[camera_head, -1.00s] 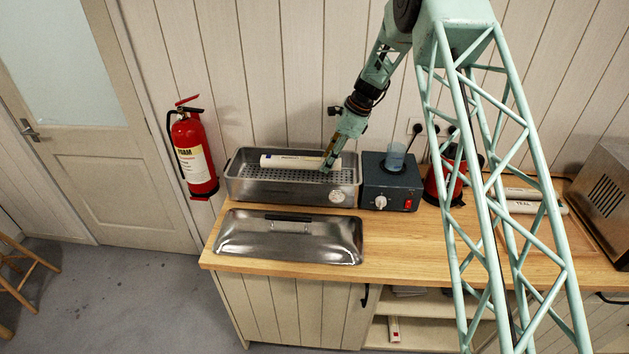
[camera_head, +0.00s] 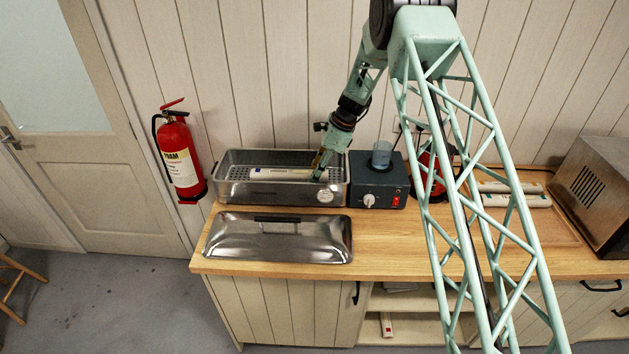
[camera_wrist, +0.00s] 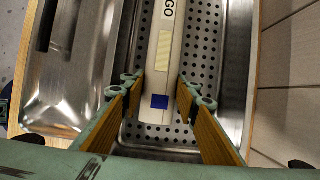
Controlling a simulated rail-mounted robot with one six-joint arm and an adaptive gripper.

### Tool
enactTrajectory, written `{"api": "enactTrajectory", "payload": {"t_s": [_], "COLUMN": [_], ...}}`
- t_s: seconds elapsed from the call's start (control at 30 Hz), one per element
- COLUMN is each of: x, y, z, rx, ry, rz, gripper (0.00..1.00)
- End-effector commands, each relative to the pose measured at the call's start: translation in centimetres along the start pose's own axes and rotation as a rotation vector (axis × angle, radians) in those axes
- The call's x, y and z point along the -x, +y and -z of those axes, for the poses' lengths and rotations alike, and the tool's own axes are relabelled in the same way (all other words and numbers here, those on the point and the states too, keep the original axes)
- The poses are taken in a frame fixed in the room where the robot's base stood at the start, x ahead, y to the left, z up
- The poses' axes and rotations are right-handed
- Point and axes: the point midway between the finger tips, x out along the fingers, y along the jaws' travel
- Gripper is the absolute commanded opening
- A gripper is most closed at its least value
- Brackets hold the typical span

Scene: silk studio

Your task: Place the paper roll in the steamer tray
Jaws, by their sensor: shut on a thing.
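The paper roll (camera_head: 282,171) is a white cylinder with a dark blue patch near one end. It lies lengthwise inside the metal steamer tray (camera_head: 255,193), low over the perforated floor (camera_wrist: 215,50). I cannot tell for sure whether it touches that floor. My gripper (camera_head: 319,176) reaches down into the right end of the tray. In the wrist view, its fingers stand on either side of the roll (camera_wrist: 162,60), near the blue-patched end, and are shut on it. The roll's far end is cut off in the wrist view.
A metal lid (camera_head: 280,242) lies on the counter (camera_head: 390,250) in front of the tray. A dark control box (camera_head: 377,185) with a blue cup (camera_head: 382,155) stands right of it. More white rolls (camera_head: 512,187) lie on a board further right. A fire extinguisher (camera_head: 181,160) hangs left.

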Motion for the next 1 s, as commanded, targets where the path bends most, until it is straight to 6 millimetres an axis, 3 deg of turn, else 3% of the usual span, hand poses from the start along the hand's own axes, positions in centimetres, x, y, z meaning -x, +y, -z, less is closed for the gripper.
{"api": "enactTrajectory", "payload": {"t_s": [0.33, 0.67, 0.7, 0.83, 1.0], "x": [-2.7, -3.1, -3.1, -3.1, -3.1], "y": [0.1, 0.0, 0.0, 0.0, 0.0], "z": [1.1, 1.3, 1.3, 1.3, 1.3], "rx": [-0.001, 0.000, 0.000, 0.000, 0.000], "ry": [0.000, 0.000, 0.000, 0.000, 0.000], "rz": [-0.001, 0.000, 0.000, 0.000, 0.000], "gripper": [0.17, 0.17, 0.29, 0.41, 0.42]}}
